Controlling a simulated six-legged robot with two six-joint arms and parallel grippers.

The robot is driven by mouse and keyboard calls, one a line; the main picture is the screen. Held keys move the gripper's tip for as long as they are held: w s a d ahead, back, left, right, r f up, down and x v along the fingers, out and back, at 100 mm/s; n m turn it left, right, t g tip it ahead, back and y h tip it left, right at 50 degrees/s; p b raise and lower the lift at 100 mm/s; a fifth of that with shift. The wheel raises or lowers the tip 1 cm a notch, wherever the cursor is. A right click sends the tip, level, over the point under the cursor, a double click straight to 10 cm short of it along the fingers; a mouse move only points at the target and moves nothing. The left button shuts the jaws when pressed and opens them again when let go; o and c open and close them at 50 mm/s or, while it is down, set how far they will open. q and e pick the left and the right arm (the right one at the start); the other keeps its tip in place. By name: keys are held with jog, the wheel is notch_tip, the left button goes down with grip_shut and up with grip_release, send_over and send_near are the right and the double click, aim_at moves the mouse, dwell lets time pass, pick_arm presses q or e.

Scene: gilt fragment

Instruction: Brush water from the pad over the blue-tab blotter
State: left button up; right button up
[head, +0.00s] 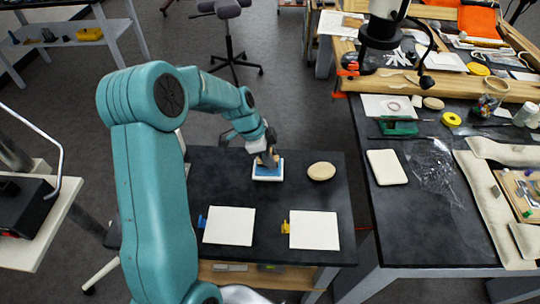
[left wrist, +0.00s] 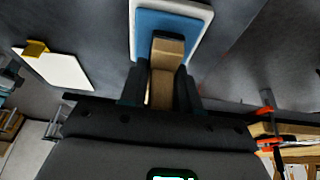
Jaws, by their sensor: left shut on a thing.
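My left gripper (head: 268,156) is shut on a brush with a pale wooden body, which shows between the fingers in the left wrist view (left wrist: 163,85). The brush is over the blue water pad in its white tray (head: 268,177); the pad also shows in the left wrist view (left wrist: 172,23). I cannot tell whether the brush touches the pad. The white blue-tab blotter (head: 229,226) lies flat nearer me on the dark table, its blue tab (head: 202,221) at its left edge. My right gripper is not in view.
A white yellow-tab blotter (head: 314,230) lies right of the blue-tab one. A beige oval stone (head: 321,171) sits right of the tray. The table between the tray and the blotters is clear. A cluttered workbench (head: 420,220) stands to the right.

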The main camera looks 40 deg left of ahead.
pick_arm(q)
jog(key=shift+f+b, duration=0.5)
jog(key=shift+b, duration=0.1)
dwell(0.6)
jog(key=shift+d+f+b, duration=0.1)
jog(key=shift+f+b, duration=0.05)
jog(key=shift+b, duration=0.25)
dwell(1.6)
jog(key=shift+r+p, duration=1.4)
jog(key=shift+r, duration=1.4)
jog(key=shift+r+p, duration=0.35)
jog(key=shift+r, duration=0.5)
jog(key=shift+f, duration=0.1)
jog(key=shift+w, duration=0.1)
